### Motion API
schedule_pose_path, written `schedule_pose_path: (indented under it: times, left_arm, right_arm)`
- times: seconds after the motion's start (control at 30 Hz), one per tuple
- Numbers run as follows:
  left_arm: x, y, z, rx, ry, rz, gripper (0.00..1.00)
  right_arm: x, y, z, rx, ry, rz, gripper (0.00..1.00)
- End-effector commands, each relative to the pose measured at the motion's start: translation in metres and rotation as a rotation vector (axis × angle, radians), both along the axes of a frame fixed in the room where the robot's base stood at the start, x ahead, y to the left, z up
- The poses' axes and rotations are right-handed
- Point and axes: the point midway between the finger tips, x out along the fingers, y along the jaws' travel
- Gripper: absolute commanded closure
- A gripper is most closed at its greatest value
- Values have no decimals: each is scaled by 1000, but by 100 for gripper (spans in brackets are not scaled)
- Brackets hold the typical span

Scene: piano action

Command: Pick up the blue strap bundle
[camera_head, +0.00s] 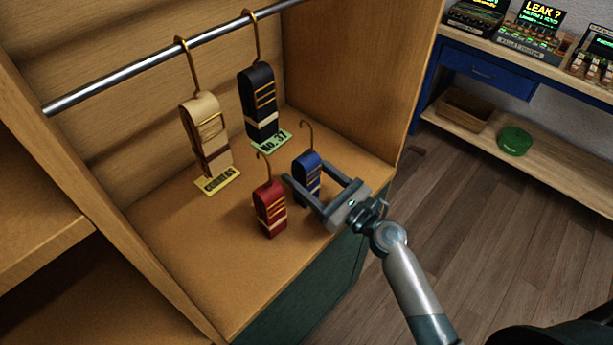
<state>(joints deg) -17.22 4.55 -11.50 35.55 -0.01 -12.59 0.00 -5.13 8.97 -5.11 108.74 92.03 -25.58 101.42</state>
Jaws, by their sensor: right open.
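The blue strap bundle (308,172) stands upright on the wooden cabinet floor, with a thin brass hook rising from its top. My right gripper (313,178) is open, with its two fingers reaching in from the right around the blue bundle. The lower part of the bundle is partly hidden by the gripper. My left gripper does not show.
A red strap bundle (269,209) stands close by, left of the gripper. A cream bundle (203,128) and a black bundle (259,100) hang from a metal rod (150,62). The cabinet floor (200,240) is clear at the front left. A bench (540,150) stands at the right.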

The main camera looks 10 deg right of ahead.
Motion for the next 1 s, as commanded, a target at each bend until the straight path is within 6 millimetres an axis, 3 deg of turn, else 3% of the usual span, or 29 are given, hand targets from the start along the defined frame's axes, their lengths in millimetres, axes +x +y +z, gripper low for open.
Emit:
schedule_pose_path:
  times: [0.27,0.47,0.57,0.83,1.0]
  left_arm:
    - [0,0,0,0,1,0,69]
    - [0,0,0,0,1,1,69]
    - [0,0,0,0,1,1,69]
    - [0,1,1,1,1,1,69]
    - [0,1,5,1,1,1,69]
  right_arm:
    - [0,0,0,0,0,0,39]
    - [0,0,0,0,0,0,84]
    - [0,0,1,1,-1,0,93]
    - [0,0,3,0,-1,0,93]
    - [0,-1,15,-1,-3,-1,93]
